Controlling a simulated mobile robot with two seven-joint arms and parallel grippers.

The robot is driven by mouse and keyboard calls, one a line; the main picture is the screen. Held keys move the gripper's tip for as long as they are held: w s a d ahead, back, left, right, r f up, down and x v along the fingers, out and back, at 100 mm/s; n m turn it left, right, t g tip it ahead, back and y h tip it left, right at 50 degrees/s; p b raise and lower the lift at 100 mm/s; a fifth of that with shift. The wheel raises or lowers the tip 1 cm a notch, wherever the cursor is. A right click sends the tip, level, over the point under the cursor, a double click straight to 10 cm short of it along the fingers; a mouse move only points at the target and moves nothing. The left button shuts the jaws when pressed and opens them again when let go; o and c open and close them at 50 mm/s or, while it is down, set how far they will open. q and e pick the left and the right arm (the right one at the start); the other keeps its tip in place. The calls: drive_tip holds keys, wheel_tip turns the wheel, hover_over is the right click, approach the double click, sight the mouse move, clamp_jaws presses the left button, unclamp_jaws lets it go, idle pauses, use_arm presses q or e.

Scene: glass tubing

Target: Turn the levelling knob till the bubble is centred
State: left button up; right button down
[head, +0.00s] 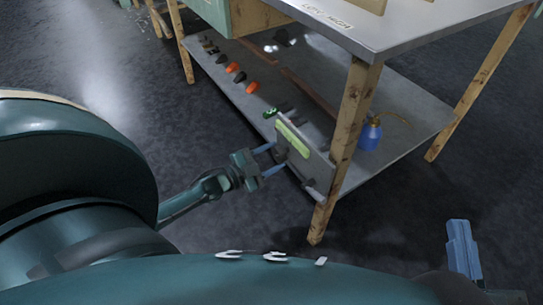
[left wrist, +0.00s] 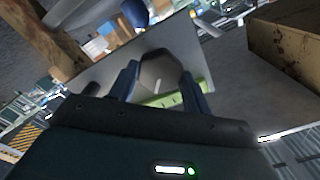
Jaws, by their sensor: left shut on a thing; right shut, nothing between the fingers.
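A grey plate (head: 312,160) with a bright green strip (head: 293,138), which looks like the level vial, is at the table's near side by the lower shelf. I cannot make out a bubble. The dark, many-sided levelling knob (left wrist: 160,72) has a pale line on its face and sits in front of the plate. My left gripper (head: 270,160) reaches the plate from the left. In the left wrist view its blue fingers (left wrist: 161,84) are shut on the knob, one on each side. The green strip (left wrist: 165,101) shows partly behind it. My right gripper (head: 461,240) is shut and empty, at lower right.
A grey-topped table (head: 410,32) with wooden legs (head: 352,125) stands around the plate. Its lower shelf (head: 405,128) holds several orange and dark items and a blue bottle (head: 370,133) with a thin spout. A table leg is close right of the plate.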

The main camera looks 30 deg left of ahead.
use_arm(q)
drive_tip(key=m, duration=0.5)
drive_tip(key=shift+m, duration=0.3)
drive_tip(key=m+b, duration=0.1)
drive_tip(key=m, duration=0.3)
drive_tip(key=shift+f+m, duration=0.1)
drive_tip(key=shift+m, duration=0.2)
drive_tip(key=m+b, duration=0.1)
drive_tip(key=m, duration=0.1)
drive_tip(key=shift+m, duration=0.3)
drive_tip(key=m+b, duration=0.2)
drive_tip(key=m, duration=0.2)
drive_tip(key=shift+m, duration=0.3)
drive_tip(key=shift+m+b, duration=1.2)
drive_tip(key=shift+m, duration=1)
use_arm(e)
wheel_tip(320, 180, up, 8)
drive_tip(key=n+t+y, duration=0.1)
drive_tip(key=n+y, duration=0.6)
drive_tip(key=n, duration=0.1)
drive_tip(key=shift+w+d+t+y, duration=0.15)
drive_tip(key=shift+d+t+y, duration=0.25)
drive_tip(key=shift+d, duration=0.05)
use_arm(q)
drive_tip(key=o, duration=1)
